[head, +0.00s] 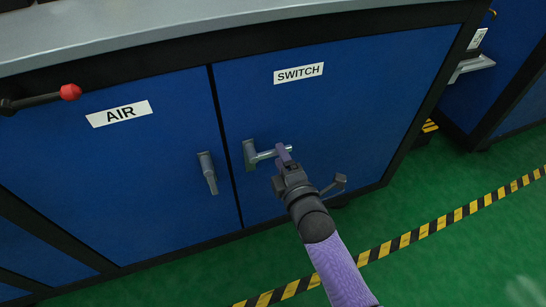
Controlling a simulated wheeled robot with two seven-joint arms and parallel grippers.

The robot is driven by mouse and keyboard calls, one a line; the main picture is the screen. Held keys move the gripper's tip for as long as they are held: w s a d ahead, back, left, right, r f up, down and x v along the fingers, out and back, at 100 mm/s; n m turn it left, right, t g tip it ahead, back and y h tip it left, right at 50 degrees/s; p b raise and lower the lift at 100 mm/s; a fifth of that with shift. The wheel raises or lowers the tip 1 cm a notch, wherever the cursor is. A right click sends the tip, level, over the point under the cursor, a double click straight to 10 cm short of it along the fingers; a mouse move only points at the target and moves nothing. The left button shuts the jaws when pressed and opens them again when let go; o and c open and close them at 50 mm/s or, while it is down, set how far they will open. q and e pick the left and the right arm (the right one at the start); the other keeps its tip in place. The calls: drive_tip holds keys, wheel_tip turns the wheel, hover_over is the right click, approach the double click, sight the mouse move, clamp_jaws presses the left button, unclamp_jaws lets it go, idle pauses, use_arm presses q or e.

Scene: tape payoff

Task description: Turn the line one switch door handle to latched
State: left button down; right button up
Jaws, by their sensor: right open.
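The switch door (340,110) is a blue panel labelled SWITCH. Its metal handle (250,155) is near the door's left edge, with its lever pointing right, roughly level. My right gripper (285,157) is open at the outer end of this lever. A purple finger overlaps the lever tip and hides part of it; I cannot tell whether it touches. My left gripper is not in view.
The AIR door (110,165) is to the left, its handle (208,173) hanging down. A red-knobbed black lever (70,92) sticks out at upper left. A grey worktop (150,35) runs above. Green floor (430,275) with a striped line (440,222) is clear at lower right.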

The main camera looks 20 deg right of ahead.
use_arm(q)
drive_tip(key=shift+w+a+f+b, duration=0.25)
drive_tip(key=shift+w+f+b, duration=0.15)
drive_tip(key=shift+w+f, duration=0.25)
use_arm(e)
drive_tip(key=shift+w, duration=1.3)
clamp_jaws()
drive_tip(key=shift+f, duration=0.1)
